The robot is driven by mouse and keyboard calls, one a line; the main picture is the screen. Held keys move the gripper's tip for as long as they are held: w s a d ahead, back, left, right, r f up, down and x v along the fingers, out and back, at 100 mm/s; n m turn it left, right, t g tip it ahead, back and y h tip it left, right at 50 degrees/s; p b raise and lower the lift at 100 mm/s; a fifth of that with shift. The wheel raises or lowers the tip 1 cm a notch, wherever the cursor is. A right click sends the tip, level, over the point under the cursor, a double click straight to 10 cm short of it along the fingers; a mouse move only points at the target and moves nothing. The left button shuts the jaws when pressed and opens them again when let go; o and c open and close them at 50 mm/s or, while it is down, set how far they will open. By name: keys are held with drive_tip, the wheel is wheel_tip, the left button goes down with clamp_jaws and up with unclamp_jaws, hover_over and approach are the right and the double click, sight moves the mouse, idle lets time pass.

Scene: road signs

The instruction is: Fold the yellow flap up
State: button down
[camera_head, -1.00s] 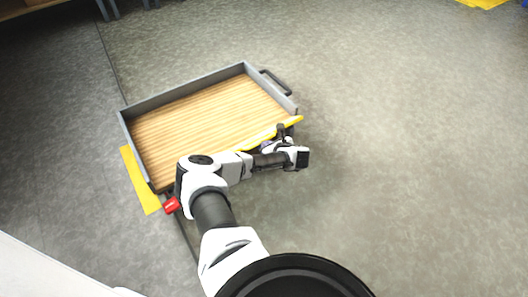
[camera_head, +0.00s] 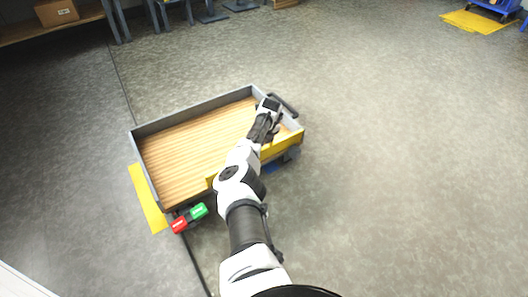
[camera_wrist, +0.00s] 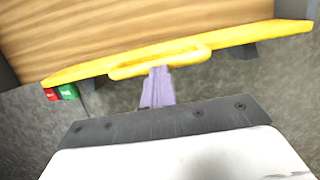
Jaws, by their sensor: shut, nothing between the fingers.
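The yellow flap (camera_head: 284,146) runs along the near long side of a grey-walled cart with a wooden bed (camera_head: 190,150). Its broad outer face shows to the right of my arm, and my arm hides its middle. Its exact tilt is hard to tell. In the wrist view the flap (camera_wrist: 250,38) shows as a yellow strip with a looped handle (camera_wrist: 160,57). My gripper (camera_head: 268,106) is over the right end of the bed. Its fingers (camera_wrist: 159,72) are shut and empty, with tips right at the handle; contact cannot be told.
A red block (camera_head: 179,225) and a green block (camera_head: 199,211) are at the cart's near left corner. Yellow floor marking (camera_head: 148,200) lies along its left side. Open floor lies to the right.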

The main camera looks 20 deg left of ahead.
drive_tip(key=shift+w+a+f+b, duration=0.25)
drive_tip(key=shift+w+a+b, duration=0.15)
drive_tip(key=shift+b, duration=0.5)
drive_tip(key=shift+a+r, duration=0.1)
drive_tip(key=shift+a, duration=0.1)
drive_tip(key=shift+w+r, duration=0.1)
drive_tip(key=shift+r, duration=0.1)
